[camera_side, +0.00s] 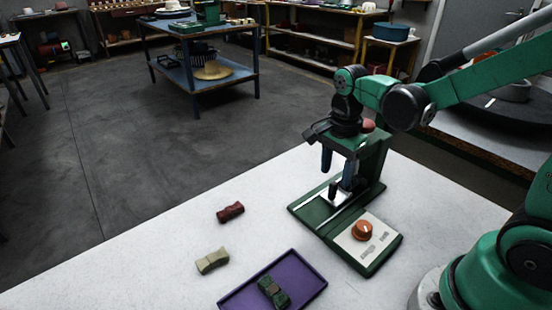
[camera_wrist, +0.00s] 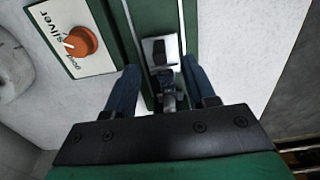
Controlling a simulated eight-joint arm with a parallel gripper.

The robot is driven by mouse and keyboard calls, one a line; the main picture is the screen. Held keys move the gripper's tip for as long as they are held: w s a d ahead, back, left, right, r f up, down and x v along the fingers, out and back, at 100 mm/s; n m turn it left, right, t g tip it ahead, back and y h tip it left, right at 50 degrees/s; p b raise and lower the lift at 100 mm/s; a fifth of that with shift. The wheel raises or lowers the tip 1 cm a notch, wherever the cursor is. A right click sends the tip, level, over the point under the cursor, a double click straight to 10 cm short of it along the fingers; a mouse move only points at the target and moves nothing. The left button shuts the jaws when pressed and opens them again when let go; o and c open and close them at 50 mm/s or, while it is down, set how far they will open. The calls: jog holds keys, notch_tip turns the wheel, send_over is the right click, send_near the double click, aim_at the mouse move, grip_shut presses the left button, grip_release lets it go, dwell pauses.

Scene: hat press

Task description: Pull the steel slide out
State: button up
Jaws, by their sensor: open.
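The green hat press (camera_side: 320,215) stands on the white table. Its steel slide (camera_side: 338,197) shows as a bright plate on the base; in the wrist view the slide (camera_wrist: 160,52) lies just beyond my fingertips, with a dark upright piece on it. My gripper (camera_side: 338,168) points down over the press, with its fingers apart. In the wrist view my gripper (camera_wrist: 160,75) has one blue finger on each side of a grey metal part in line with the slide. I cannot tell whether the fingers touch that part.
An orange knob (camera_side: 362,230) sits on the press's pale panel, marked "silver" and "gold" in the wrist view. A purple tray (camera_side: 238,302) holds a dark green and brown piece (camera_side: 273,291). A red piece (camera_side: 230,212) and a beige piece (camera_side: 212,261) lie on the table, left of the press.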

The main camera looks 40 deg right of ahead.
aim_at(334, 183)
jog(key=shift+f, duration=2.05)
grip_shut()
